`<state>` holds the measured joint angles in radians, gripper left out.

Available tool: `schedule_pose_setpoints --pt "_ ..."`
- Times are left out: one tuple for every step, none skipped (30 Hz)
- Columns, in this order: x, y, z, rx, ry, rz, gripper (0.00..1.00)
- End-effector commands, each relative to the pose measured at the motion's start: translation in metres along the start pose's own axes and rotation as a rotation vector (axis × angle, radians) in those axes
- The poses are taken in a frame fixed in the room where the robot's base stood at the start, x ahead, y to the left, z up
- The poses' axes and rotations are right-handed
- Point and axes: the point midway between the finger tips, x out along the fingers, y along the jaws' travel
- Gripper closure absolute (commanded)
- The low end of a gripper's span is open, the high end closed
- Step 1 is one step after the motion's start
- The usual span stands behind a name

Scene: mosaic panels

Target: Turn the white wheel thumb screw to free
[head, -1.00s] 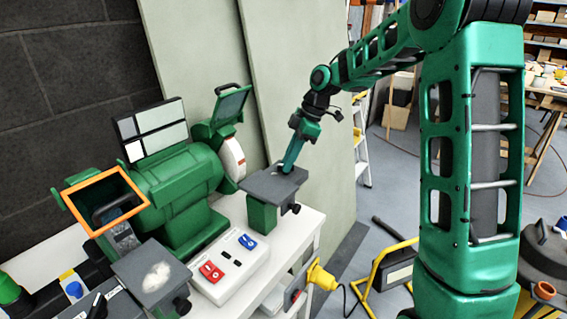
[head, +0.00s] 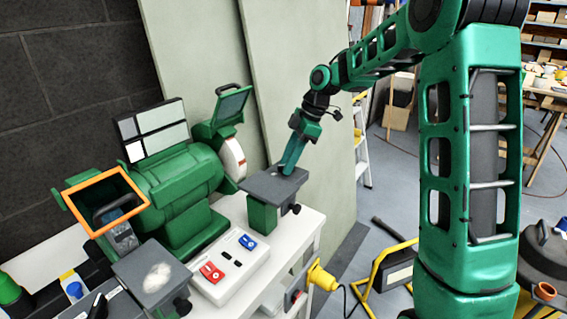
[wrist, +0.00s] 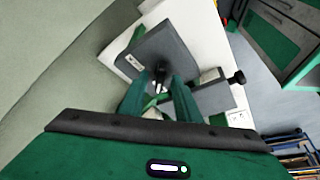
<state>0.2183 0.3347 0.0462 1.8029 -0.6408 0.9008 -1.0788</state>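The white wheel (head: 233,158) is on the right end of the green grinder (head: 184,180). In front of it is a grey tool rest (head: 262,186), which also shows in the wrist view (wrist: 180,50). A black knob (head: 295,209) sticks out on the rest's right side, and shows in the wrist view (wrist: 237,77). My gripper (head: 286,171) points down at the top of the rest. In the wrist view its green fingers (wrist: 160,84) are apart, with a small black part (wrist: 160,72) showing between or just beyond their tips. I cannot tell whether they touch it.
A switch box with red and blue switches (head: 230,264) is on the white bench (head: 284,243). A second grey rest (head: 138,265) with a white smudge is at the left. An orange-edged frame (head: 75,206) stands above it. A wall panel (head: 295,75) rises behind the bench.

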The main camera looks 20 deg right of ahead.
Motion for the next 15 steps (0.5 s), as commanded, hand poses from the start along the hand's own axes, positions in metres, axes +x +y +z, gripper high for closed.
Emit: schedule_pose_setpoints --pt "-0.001 0.000 0.000 0.001 0.000 0.001 0.70" --pt "-0.003 0.000 0.000 0.001 0.000 0.001 0.70" --pt "-0.006 0.001 0.000 0.001 0.000 0.002 0.70" --pt "-0.009 0.001 0.000 0.001 0.000 0.002 0.70" --pt "-0.013 0.001 0.000 0.001 0.000 0.002 0.70" --pt "-0.018 0.001 0.000 0.001 0.000 0.002 0.70" --pt "-0.023 0.001 0.000 0.001 0.000 0.003 0.70" --pt "-0.028 0.001 0.001 0.000 0.000 0.003 0.70" --pt "-0.036 0.001 0.001 0.002 0.000 0.004 0.70" --pt "-0.042 0.001 0.001 0.001 0.000 0.003 0.70" --pt "-0.048 0.001 0.001 0.000 0.000 0.003 0.70" --pt "-0.056 0.001 0.001 0.001 -0.001 0.005 0.70" --pt "-0.061 0.001 0.001 0.000 0.000 0.003 0.70" --pt "-0.067 0.001 0.001 0.001 0.000 0.004 0.70" --pt "-0.074 0.001 0.001 0.000 0.000 0.004 0.70"
